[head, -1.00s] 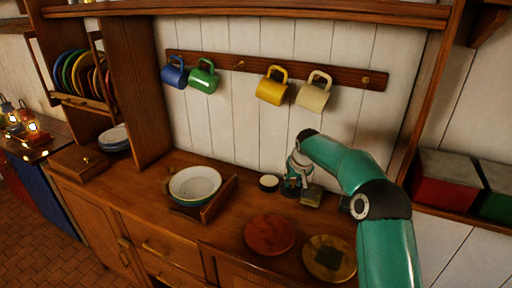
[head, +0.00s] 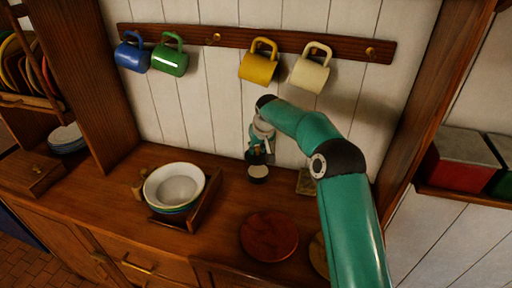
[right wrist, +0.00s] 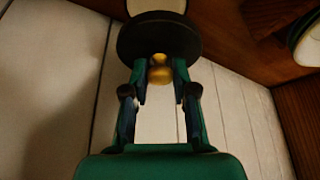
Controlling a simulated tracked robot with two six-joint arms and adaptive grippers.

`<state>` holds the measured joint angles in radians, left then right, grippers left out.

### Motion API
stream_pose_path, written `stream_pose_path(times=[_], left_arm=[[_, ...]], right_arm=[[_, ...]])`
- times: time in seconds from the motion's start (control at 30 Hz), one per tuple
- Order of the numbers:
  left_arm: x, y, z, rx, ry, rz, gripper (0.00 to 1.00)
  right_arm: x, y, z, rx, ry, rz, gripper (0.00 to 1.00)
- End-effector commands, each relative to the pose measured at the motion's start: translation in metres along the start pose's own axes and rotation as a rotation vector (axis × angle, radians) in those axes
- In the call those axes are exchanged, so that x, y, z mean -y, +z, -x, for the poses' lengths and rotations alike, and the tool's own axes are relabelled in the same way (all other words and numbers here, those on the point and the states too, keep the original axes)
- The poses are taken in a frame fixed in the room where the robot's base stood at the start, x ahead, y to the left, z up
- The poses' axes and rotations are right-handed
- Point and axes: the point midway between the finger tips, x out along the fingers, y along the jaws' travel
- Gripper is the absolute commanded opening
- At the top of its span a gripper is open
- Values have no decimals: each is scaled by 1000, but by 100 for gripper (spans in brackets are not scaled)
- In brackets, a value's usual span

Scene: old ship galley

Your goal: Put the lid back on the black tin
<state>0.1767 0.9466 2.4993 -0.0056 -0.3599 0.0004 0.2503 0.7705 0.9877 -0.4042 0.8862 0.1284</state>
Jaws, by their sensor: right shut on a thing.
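The black tin (head: 258,174) is a small dark round tin with a pale top, standing on the wooden counter below the yellow mug. My right gripper (head: 258,152) is just behind and above it, pointing down. In the right wrist view the fingers (right wrist: 160,78) are shut on the brass knob (right wrist: 160,72) of the dark round lid (right wrist: 160,38). The pale round top of the tin (right wrist: 157,5) shows just past the lid's edge, so the lid looks offset from it. Whether they touch cannot be told. My left gripper is out of view.
White bowls (head: 174,186) sit in a wooden rack at the left. A reddish plate (head: 269,236) lies in front, another is partly behind my arm. A small square item (head: 306,182) lies right of the tin. Mugs hang above on the wall.

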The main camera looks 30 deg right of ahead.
Motion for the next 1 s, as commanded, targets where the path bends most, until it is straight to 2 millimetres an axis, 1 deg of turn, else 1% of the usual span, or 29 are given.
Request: stream_pose_path(times=[0.03,0.5,0.7,1.0], left_arm=[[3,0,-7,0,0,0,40],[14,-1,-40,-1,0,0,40],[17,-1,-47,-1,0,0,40],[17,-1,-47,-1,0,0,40]], right_arm=[[-1,4,-8,0,1,-1,0],[-4,24,-50,0,3,-5,0],[-4,28,-59,0,3,-5,0],[-5,28,-60,0,3,-6,0]])
